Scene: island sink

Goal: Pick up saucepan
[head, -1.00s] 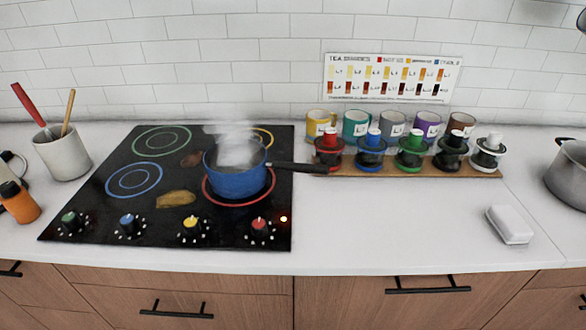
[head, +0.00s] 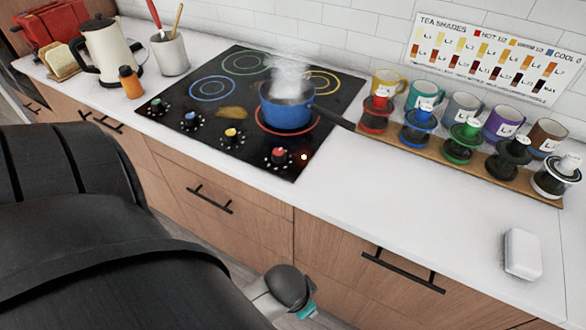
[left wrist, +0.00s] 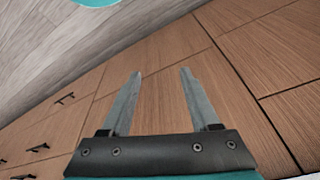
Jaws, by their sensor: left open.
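The blue saucepan (head: 287,108) sits on the red-ringed burner of the black cooktop (head: 180,118) in the head view. Steam rises from it. Its dark handle (head: 334,117) points right, past the cooktop edge toward the wooden tea rack. In the left wrist view my left gripper (left wrist: 160,72) is open and empty, with wooden cabinet fronts behind it. The saucepan does not show in that view. My right gripper is not in view.
A wooden board (head: 450,162) with several coloured cups and jars stands right of the saucepan, near the handle's end. A white butter dish (head: 522,253) lies on the right counter. A kettle (head: 106,48) and orange bottle (head: 130,82) stand left. The front counter is clear.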

